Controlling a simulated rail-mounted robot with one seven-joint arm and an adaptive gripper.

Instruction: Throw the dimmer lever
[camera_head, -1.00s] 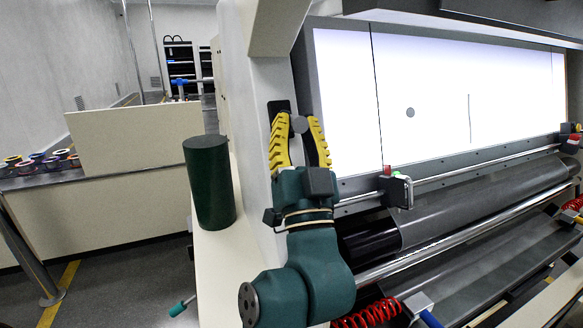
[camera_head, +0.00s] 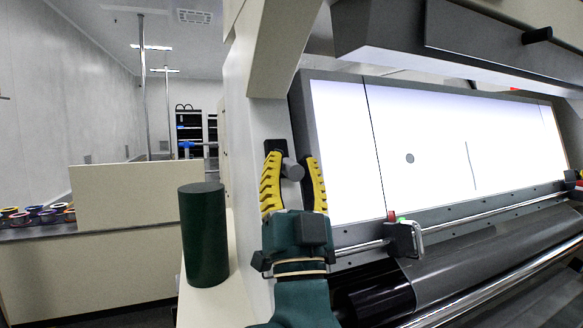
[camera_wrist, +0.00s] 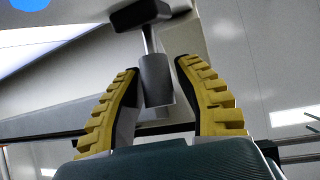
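The dimmer lever has a dark mounting plate (camera_head: 275,149) on the pale column left of the bright panel. Its grey cylindrical knob (camera_head: 292,170) sticks out below and to the right of the plate. In the wrist view the knob (camera_wrist: 156,80) hangs on a thin metal rod (camera_wrist: 149,40) from a dark base (camera_wrist: 140,14). My gripper (camera_head: 291,158) is open, with its yellow ribbed fingers on either side of the knob. In the wrist view my gripper (camera_wrist: 156,72) has its left finger very close to the knob, with a gap on the right. Contact cannot be told.
A dark green cylinder (camera_head: 204,235) stands on the pale ledge left of my arm. The lit panel (camera_head: 440,145) is to the right. A rail with a small clamp block (camera_head: 404,240) and dark rollers lie below it.

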